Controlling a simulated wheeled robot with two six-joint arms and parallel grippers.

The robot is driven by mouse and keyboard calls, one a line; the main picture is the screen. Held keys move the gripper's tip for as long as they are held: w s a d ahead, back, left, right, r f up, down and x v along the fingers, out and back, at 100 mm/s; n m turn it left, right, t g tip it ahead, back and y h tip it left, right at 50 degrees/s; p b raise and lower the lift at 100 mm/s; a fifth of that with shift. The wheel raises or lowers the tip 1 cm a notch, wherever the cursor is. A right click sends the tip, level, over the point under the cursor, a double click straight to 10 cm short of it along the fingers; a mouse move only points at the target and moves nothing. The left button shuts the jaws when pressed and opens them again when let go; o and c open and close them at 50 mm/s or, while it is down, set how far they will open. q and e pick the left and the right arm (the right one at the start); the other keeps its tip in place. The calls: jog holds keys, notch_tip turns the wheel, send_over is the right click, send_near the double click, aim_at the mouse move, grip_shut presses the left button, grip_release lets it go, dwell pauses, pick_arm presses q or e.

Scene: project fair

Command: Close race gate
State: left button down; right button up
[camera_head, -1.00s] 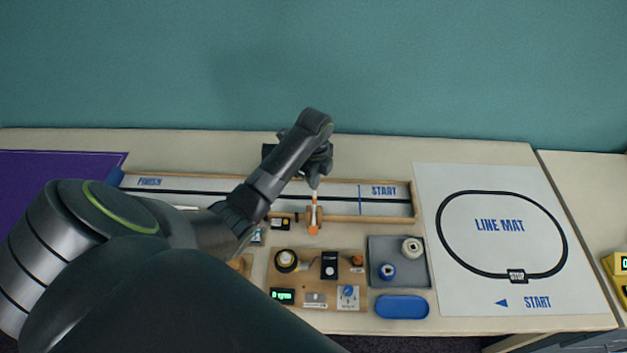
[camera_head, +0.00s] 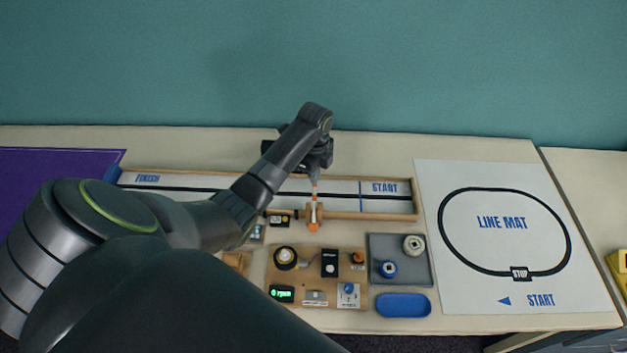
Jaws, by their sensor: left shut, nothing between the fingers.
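The race track (camera_head: 240,193) is a long wooden-edged lane with FINISH at its left end and a blue line by START at its right. The race gate (camera_head: 314,217) is a small wood and orange piece at the track's near rail, left of the START line. A thin orange and pale bar runs from it across the lane toward my gripper. My left gripper (camera_head: 316,172) is shut and empty over the far side of the track, at the bar's far end. I cannot tell if it touches the bar, or if the bar lies flat. My right gripper is out of view.
A wooden board (camera_head: 317,272) with knobs and a green display lies in front of the track. A grey tray (camera_head: 413,272) with two spools and a blue dish (camera_head: 403,305) are beside it. A white line mat (camera_head: 505,232) lies right. My left arm hides the track's near left part.

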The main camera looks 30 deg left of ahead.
pick_arm(q)
jog(key=shift+w+a+f+b, duration=0.1)
jog(key=shift+w+a+b, duration=0.35)
jog(key=shift+w, duration=0.2)
jog(key=shift+w+a+f+b, duration=0.1)
jog(key=shift+w+a+b, duration=0.25)
jog(key=shift+w+b, duration=0.2)
jog(key=shift+w+a+f+b, duration=0.2)
jog(key=shift+w+f+b, duration=0.25)
jog(key=shift+b, duration=0.2)
jog(key=shift+w+a+f+b, duration=0.4)
jog(key=shift+w+f+b, duration=0.15)
jog(key=shift+b, duration=0.35)
jog(key=shift+w+a+f+b, duration=0.35)
jog(key=shift+w+f+b, duration=0.2)
jog(key=shift+b, duration=0.3)
